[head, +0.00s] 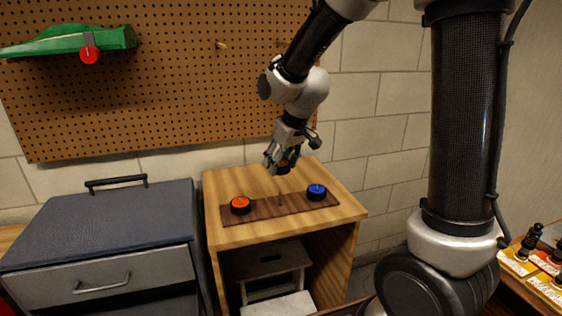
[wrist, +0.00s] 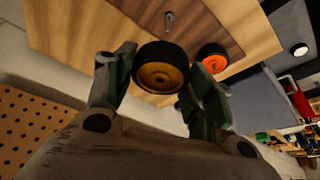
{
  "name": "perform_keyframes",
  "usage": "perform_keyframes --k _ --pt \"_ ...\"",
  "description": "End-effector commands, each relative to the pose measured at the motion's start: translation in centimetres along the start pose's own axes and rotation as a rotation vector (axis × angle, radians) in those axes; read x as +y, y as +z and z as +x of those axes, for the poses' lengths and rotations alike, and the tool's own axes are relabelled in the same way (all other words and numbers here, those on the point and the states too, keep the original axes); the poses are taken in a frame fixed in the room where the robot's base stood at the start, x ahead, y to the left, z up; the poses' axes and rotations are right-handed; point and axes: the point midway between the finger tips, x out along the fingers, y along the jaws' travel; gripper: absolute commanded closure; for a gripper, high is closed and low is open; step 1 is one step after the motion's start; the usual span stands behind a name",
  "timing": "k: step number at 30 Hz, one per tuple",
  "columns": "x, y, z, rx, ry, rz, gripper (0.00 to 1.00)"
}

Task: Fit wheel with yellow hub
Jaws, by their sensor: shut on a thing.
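My gripper (head: 283,163) hangs above the wooden table and is shut on the black wheel with the yellow hub. In the wrist view the wheel (wrist: 162,74) sits between the two green-padded fingers, its hub facing the camera. A dark brown board (head: 265,206) lies on the tabletop. A bare metal peg (wrist: 169,20) stands at its middle, beyond the held wheel and apart from it. A wheel with a red-orange hub (head: 241,204) sits at the board's left end, and a wheel with a blue hub (head: 317,191) at its right end.
A pegboard (head: 175,85) hangs on the wall behind, with a green car body (head: 70,41) at its upper left. A grey drawer cabinet (head: 100,225) stands left of the table. A stool (head: 268,264) is under the table. The tabletop around the board is clear.

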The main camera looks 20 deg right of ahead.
Motion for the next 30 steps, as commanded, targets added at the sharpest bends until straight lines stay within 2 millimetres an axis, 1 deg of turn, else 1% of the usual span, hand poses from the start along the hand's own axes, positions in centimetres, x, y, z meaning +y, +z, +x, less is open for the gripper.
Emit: perform_keyframes --k 8,11,24,30 --pt "0.0 0.1 0.0 -0.001 -0.002 0.001 0.64" --pt "0.0 0.2 0.4 -0.003 -0.002 0.0 0.64" --pt "0.0 1.8 4.1 -0.004 -0.003 0.001 0.64" --pt "0.0 2.2 5.1 -0.002 -0.003 0.001 0.64"
